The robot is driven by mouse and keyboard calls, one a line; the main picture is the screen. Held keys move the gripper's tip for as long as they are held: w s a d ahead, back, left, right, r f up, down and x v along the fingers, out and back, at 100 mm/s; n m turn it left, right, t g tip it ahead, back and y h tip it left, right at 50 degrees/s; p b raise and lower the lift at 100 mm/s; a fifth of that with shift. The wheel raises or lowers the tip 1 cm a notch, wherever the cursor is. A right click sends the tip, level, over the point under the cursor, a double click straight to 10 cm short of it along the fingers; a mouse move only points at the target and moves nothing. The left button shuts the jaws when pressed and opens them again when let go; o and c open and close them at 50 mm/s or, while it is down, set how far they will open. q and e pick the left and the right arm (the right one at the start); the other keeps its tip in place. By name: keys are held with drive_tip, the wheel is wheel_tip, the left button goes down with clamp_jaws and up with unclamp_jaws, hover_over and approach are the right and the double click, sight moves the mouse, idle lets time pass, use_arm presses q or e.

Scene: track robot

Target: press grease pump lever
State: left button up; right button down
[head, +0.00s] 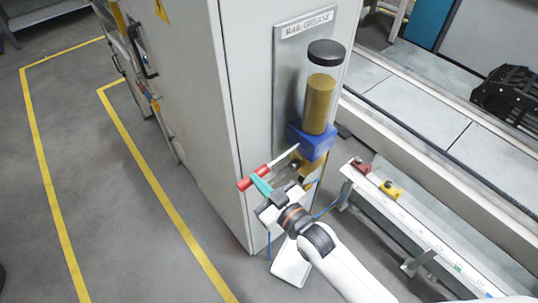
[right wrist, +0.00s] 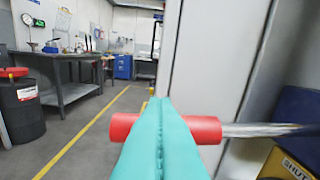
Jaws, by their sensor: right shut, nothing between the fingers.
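The grease pump stands on the cabinet's side under a "RAIL GREASE" sign. It has a clear cylinder of brown grease (head: 318,103) with a black cap and a blue body (head: 311,142). Its lever is a metal rod (head: 284,157) with a red handle (head: 246,184), slanting down to the left. My right gripper (head: 260,185) has teal fingers, shut and empty, right at the handle. In the right wrist view, the shut fingers (right wrist: 160,105) cross in front of the red handle (right wrist: 205,129) and hide its middle. I cannot tell whether they touch it. My left gripper is not in view.
The grey cabinet (head: 190,100) stands close to the left of the pump. A low rail bench (head: 425,238) with red and yellow blocks is at the right. Open floor with yellow lines lies left. A workbench (right wrist: 75,75) and dark drum (right wrist: 22,112) are farther off.

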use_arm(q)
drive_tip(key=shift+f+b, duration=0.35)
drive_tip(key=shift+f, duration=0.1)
use_arm(e)
drive_tip(key=shift+f+n, duration=0.7)
drive_tip(key=shift+f, duration=0.65)
drive_tip(key=shift+s, duration=0.1)
